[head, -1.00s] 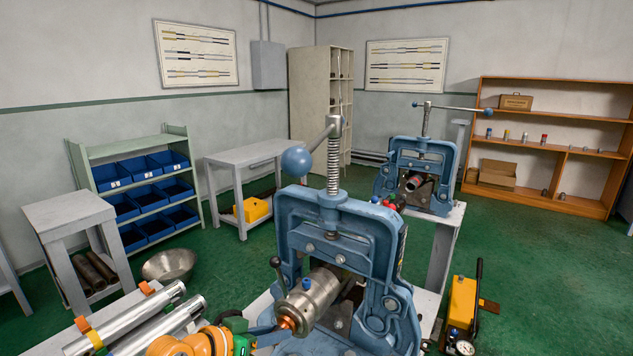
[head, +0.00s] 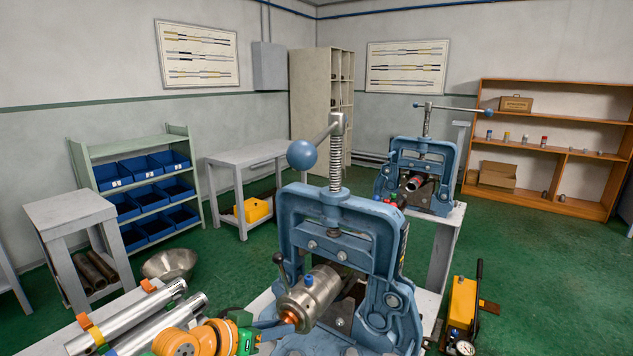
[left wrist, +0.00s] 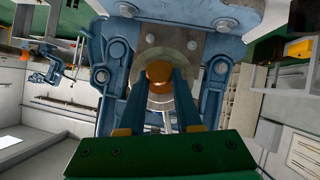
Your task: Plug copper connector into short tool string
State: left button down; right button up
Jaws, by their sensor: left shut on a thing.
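The short tool string (head: 312,292) is a steel cylinder held in the near blue pipe vise (head: 335,225), its end facing me. The copper connector (head: 290,317) shows as a small copper piece at the centre of that end. In the left wrist view the copper connector (left wrist: 159,73) lies in front of the round steel end face (left wrist: 172,62). My left gripper (head: 278,325) is shut on the connector, its two dark fingers (left wrist: 158,92) on either side of it. How deep the connector sits is hidden. My right gripper is not in view.
Two shiny tubes (head: 160,318) lie on a bench at the lower left. A second blue vise (head: 425,165) stands behind on its own bench. A yellow pump (head: 461,303) is on the floor at right. A metal bowl (head: 170,264) is on the floor at left.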

pick_arm(q)
jog(key=shift+w+d+r, duration=0.1)
jog(key=shift+w+r, duration=0.05)
jog(key=shift+r, duration=0.15)
jog(key=c, duration=0.8)
grip_release()
jog(key=shift+o, duration=1.4)
jog(key=shift+d, duration=0.15)
jog(key=shift+f, duration=0.15)
